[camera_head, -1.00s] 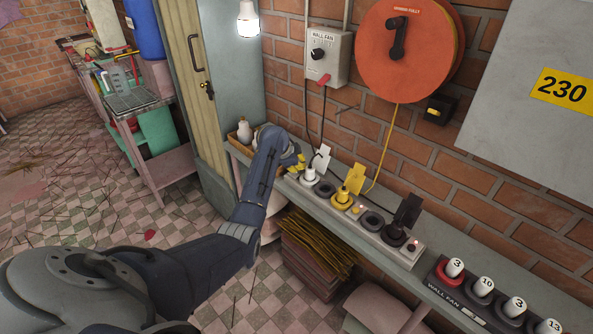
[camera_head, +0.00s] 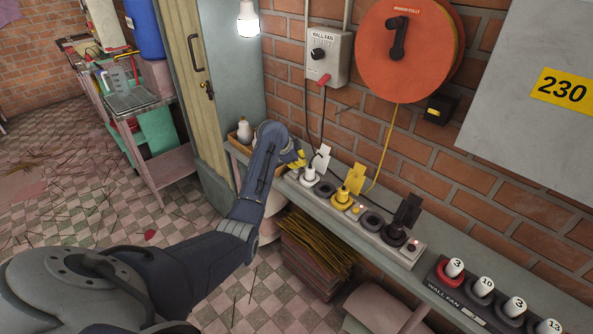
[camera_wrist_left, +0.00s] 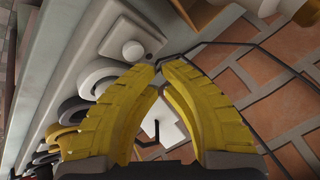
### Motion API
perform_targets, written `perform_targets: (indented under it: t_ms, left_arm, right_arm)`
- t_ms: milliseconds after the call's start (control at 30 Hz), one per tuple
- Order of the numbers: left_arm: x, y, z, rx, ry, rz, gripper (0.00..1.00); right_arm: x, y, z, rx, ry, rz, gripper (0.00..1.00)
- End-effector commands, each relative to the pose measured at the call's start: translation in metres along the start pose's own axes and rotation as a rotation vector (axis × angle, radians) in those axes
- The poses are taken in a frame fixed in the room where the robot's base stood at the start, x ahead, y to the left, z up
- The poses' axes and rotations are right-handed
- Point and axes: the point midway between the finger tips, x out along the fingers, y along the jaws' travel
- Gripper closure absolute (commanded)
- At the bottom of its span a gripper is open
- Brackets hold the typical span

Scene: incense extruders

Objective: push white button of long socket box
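The long socket box (camera_head: 402,257) is a pale strip on the shelf along the brick wall, holding white, yellow and black plugs. In the left wrist view, its white button (camera_wrist_left: 133,50) is a small round knob on a light square plate at the box's end. In the head view I cannot make out the white button near the gripper. My left gripper (camera_head: 301,160) has yellow fingers and is at the box's left end. In the left wrist view its fingertips (camera_wrist_left: 160,66) nearly meet, empty, just beside the button; contact cannot be told. My right gripper is not in view.
A white plug (camera_head: 310,174) with a white tag (camera_head: 321,158) stands close to my left gripper. A yellow plug (camera_head: 342,195) and black plug (camera_head: 395,234) are farther right. A wooden tray (camera_head: 233,140) with white bottles is behind my wrist. The brick wall rises behind the shelf.

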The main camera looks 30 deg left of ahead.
Motion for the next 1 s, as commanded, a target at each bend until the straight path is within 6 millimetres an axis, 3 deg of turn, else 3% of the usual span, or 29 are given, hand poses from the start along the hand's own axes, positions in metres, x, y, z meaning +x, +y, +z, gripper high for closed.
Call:
perform_targets:
  t_ms: [533,1000]
  left_arm:
    - [-0.036,-0.019,-0.019,0.001,0.000,-0.001,1.00]
    - [-0.041,-0.022,-0.022,0.000,0.000,-0.001,1.00]
  right_arm:
    - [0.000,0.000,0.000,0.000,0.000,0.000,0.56]
    - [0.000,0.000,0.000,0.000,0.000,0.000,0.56]
